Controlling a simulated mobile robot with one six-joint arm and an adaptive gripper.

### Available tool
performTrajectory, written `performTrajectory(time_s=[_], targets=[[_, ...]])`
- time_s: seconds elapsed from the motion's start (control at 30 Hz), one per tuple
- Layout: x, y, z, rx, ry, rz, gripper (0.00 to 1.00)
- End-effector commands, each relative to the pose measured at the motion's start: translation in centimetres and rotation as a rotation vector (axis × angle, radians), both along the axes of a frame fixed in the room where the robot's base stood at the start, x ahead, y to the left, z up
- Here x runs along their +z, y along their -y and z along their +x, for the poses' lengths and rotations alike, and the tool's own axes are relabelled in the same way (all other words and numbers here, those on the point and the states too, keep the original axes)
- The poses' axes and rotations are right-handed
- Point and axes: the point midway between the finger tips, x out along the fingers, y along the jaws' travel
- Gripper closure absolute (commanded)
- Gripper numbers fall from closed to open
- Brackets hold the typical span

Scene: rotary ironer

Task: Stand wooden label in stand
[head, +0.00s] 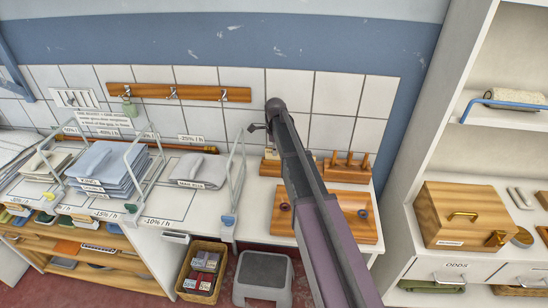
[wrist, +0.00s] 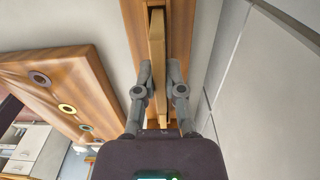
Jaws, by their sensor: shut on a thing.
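My gripper (wrist: 161,78) is shut on the wooden label (wrist: 157,52), a thin light-wood slab seen nearly edge-on between the two grey fingers. In the head view my gripper (head: 258,128) is small, in front of the tiled wall and above the back of the white counter. I cannot make out the label there. A darker wooden piece (wrist: 182,28), probably the stand, runs lengthwise behind the label in the wrist view. Whether the label touches it or sits in it I cannot tell. In the head view a wooden block (head: 270,168) lies below my gripper, partly hidden by my arm.
A wooden board with rings (head: 360,228) lies on the counter; it also shows in the wrist view (wrist: 88,72). A pegged wooden rack (head: 345,175) stands behind it. Wire-framed linen bays (head: 235,165) are left. A peg rail (head: 200,92) is on the wall.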

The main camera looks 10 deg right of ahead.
Motion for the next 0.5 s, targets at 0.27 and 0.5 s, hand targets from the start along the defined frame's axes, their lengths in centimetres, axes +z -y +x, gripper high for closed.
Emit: performTrajectory(time_s=[0.27, 0.5], targets=[[-2.0, -0.1, 0.0, 0.001, 0.000, 0.000, 1.00], [-2.0, -0.1, 0.0, 0.001, 0.000, 0.000, 1.00]])
